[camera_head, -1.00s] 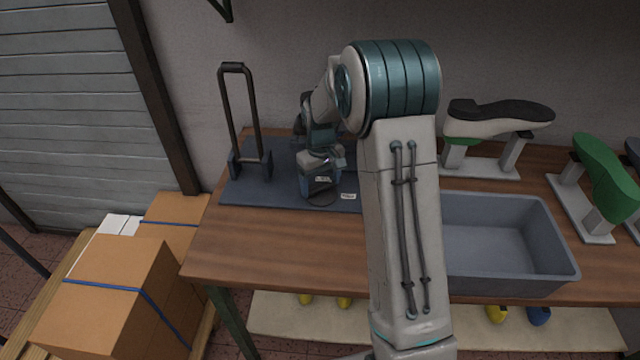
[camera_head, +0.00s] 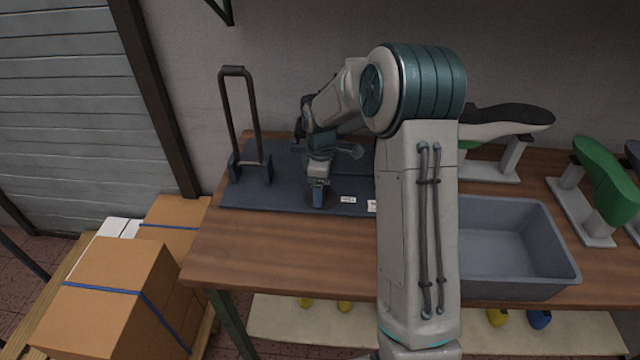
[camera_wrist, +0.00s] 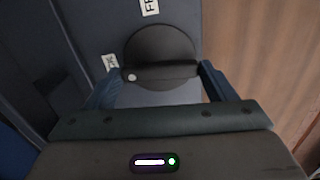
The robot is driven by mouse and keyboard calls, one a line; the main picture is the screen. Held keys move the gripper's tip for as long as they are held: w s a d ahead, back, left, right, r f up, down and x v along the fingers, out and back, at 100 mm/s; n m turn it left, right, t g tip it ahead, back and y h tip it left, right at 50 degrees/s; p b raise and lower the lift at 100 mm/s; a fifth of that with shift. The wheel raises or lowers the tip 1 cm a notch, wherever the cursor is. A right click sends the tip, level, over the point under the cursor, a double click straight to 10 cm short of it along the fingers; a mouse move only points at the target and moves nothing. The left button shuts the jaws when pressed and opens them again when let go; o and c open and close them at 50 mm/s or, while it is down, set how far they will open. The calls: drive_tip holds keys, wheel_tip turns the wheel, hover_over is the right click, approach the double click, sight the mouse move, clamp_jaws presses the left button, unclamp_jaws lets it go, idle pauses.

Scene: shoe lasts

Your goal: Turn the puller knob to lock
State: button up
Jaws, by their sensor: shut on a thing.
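The puller knob (camera_wrist: 161,45) is a dark round disc with a raised bar across it in the wrist view. A white dot marks the bar's left end, close to a small white label (camera_wrist: 110,62) whose print is partly readable, ending like "CK". Another label (camera_wrist: 149,7), starting "FR", is cut off at the top edge. My gripper (camera_wrist: 160,71) has its blue fingers at either end of the bar and is shut on it. In the head view my gripper (camera_head: 318,200) points down at the dark base plate (camera_head: 240,195) and hides the knob.
A black upright handle frame (camera_head: 240,120) stands at the plate's left end. A grey bin (camera_head: 520,285) is on the wooden table (camera_head: 270,250) to the right of my arm. Green and dark shoe lasts (camera_head: 604,175) on stands are further right. Cardboard boxes (camera_head: 120,290) are at lower left.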

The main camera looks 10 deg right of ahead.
drive_tip(key=shift+r+n, duration=0.1)
drive_tip(key=shift+n, duration=0.5)
drive_tip(key=o, duration=1)
drive_tip(key=shift+r, duration=0.1)
wheel_tip(320, 180, up, 8)
drive_tip(key=p, duration=0.6)
